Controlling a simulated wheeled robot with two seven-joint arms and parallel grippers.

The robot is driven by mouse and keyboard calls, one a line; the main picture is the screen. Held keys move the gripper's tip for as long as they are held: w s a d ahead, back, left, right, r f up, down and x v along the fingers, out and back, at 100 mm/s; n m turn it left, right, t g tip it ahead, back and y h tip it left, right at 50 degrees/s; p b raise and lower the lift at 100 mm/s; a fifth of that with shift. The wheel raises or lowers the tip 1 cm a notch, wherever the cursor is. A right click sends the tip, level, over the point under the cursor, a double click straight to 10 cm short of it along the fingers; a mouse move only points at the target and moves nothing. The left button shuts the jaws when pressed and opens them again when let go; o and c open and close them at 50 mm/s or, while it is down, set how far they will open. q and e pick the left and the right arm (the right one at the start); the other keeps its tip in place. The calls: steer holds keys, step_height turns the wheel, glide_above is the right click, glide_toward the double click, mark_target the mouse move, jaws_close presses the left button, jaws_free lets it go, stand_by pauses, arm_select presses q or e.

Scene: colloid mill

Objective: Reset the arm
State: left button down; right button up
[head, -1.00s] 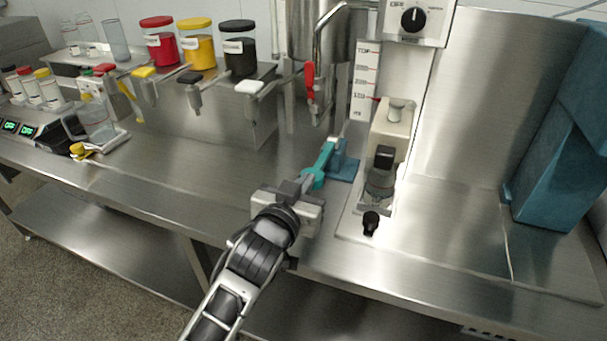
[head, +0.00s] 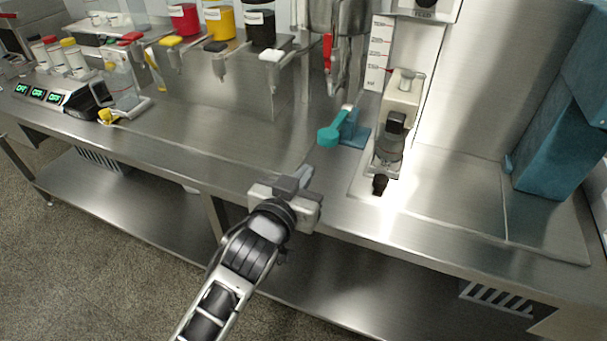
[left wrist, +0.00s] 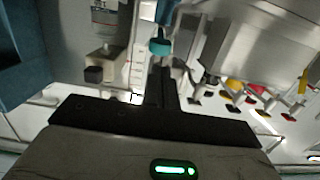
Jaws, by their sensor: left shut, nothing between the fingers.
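My left gripper (head: 305,174) is shut and empty near the front edge of the steel table (head: 200,145). In the left wrist view its closed fingers (left wrist: 161,88) show at the middle. A teal scoop-like tool (head: 329,136) rests on a blue stand (head: 352,130) just beyond the gripper, apart from it. The tool also shows in the left wrist view (left wrist: 160,47), past the fingertips. My right gripper is not in any view.
The colloid mill (head: 396,115) stands right of the blue stand, with a steel vessel above. A dispenser (head: 235,85) with red, yellow and black jars is at the back left. A blue box (head: 560,150) stands at the right. The table's front left is clear.

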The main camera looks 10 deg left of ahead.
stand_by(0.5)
arm_select(q)
steer(key=s+a+f+g, duration=0.2)
steer(key=s+f+g, duration=0.1)
steer(key=s+f, duration=0.7)
steer(key=s+a+f+g, duration=0.3)
steer(key=s+f, duration=0.6)
steer(key=f, duration=0.1)
steer(key=shift+s+f+m, duration=0.3)
steer(key=shift+s, duration=0.05)
steer(key=shift+w, duration=0.1)
stand_by(1.2)
